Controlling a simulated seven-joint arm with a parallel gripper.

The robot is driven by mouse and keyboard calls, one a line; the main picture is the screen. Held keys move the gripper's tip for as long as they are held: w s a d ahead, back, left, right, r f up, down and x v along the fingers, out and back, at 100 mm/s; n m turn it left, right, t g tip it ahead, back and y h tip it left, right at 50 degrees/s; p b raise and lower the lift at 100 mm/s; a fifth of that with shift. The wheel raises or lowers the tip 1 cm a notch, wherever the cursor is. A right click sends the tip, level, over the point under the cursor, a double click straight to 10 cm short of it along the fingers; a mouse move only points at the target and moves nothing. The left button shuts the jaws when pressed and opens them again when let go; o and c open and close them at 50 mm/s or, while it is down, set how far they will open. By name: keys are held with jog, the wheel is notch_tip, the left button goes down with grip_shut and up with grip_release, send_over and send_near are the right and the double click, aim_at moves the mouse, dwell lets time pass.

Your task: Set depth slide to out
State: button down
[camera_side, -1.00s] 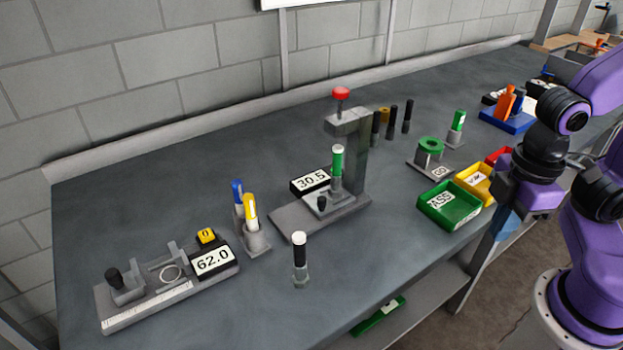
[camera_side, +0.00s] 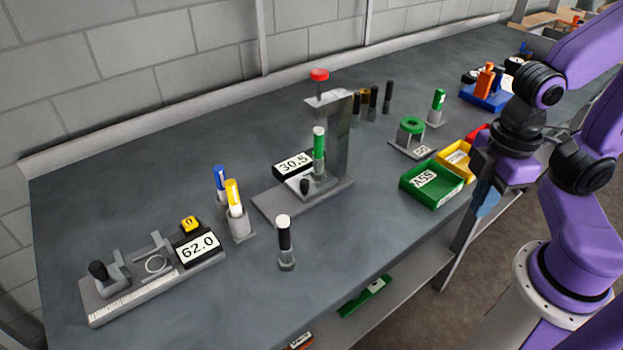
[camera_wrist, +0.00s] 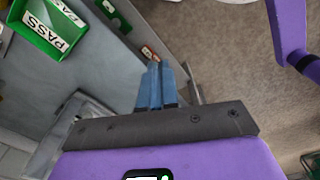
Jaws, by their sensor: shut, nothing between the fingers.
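My gripper (camera_side: 485,200) hangs at the bench's front edge on the right, beyond the green bin. In the wrist view its blue fingers (camera_wrist: 156,86) are together and empty. The press (camera_side: 343,135) stands mid-bench with a red knob on top (camera_side: 319,75). At its foot is a small slide block with a black knob (camera_side: 304,186), under a green-and-white cylinder (camera_side: 319,150). A display (camera_side: 294,164) beside it reads 30.5. No label marks which part is the depth slide; this block may be it. My gripper is well right of it, not touching.
A ruler gauge (camera_side: 135,300) with a 62.0 display (camera_side: 198,247) is at left. Blue and yellow cylinders (camera_side: 233,195) and a black-and-white one (camera_side: 285,240) stand between. A green bin (camera_side: 407,194) lies between the press and my gripper.

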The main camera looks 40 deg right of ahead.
jog(key=c, duration=1.8)
grip_release()
jog(key=o, duration=0.5)
jog(key=shift+a, duration=0.1)
jog(key=shift+c, duration=0.2)
jog(key=o, duration=0.3)
jog(key=shift+h, duration=0.4)
jog(key=w+a+r, duration=0.1)
jog(key=w+a, duration=0.1)
jog(key=w+a+r, duration=0.1)
jog(key=w+a, duration=0.1)
jog(key=w, duration=0.1)
jog(key=w+a+r, duration=0.1)
jog(key=w+a, duration=0.1)
jog(key=shift+w+r, duration=0.15)
jog(key=shift+w, duration=0.1)
jog(key=shift+o, duration=0.2)
jog(key=r+m+g+h, duration=0.1)
jog(key=m+g+h, duration=0.2)
jog(key=m, duration=0.1)
send_over(304, 181)
jog(key=w+a, duration=0.5)
jog(key=shift+f, duration=0.1)
jog(key=x, duration=1.7)
jog(key=shift+s+a, duration=0.1)
jog(key=shift+s, duration=0.2)
